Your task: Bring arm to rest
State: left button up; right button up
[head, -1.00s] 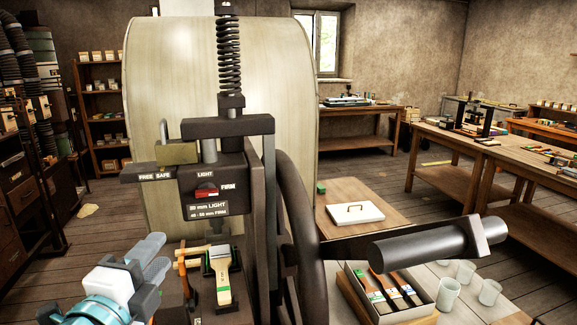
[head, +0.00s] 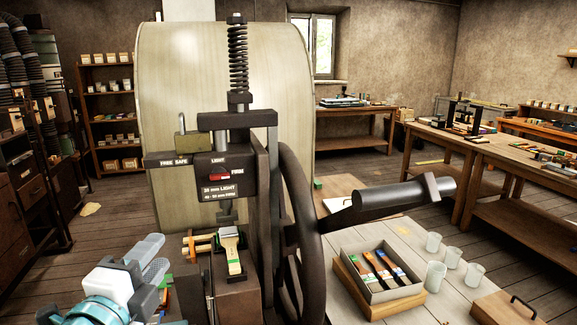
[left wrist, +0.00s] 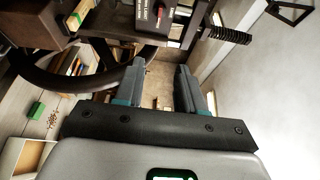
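My left gripper (head: 153,256) is at the lower left of the head view, left of the press (head: 235,190), and touches nothing that I can see. In the left wrist view its two fingers (left wrist: 160,70) stand apart with nothing between them, so it is open. The press has a dark handwheel (head: 300,225) with a thick handle (head: 405,199) pointing right. A brush (head: 233,255) with a pale handle lies on the press bed under the ram. My right gripper is not in view.
A box of brushes (head: 345,268) and several glass cups (head: 436,276) stand on the bench at right. A large pale drum (head: 175,110) rises behind the press. Open plank floor lies beyond.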

pick_arm(q)
notch_tip(320, 180, down, 33)
jog(key=w+d+n+g, duration=0.1)
jog(key=d+g, duration=0.1)
jog(key=g, duration=0.7)
jog(key=s+d+f+n+g+h, duration=0.1)
jog(key=s+d+f+n+g, duration=0.2)
jog(key=s+f+n, duration=0.7)
jog(key=s+d+f+n+g+h, duration=0.1)
jog(key=s+d+f+n+g, duration=0.2)
jog(key=s+f+n, duration=0.7)
jog(key=s+f+g, duration=0.1)
jog(key=g, duration=0.1)
jog(key=shift+d+f+g, duration=0.2)
jog(key=shift+g, duration=0.1)
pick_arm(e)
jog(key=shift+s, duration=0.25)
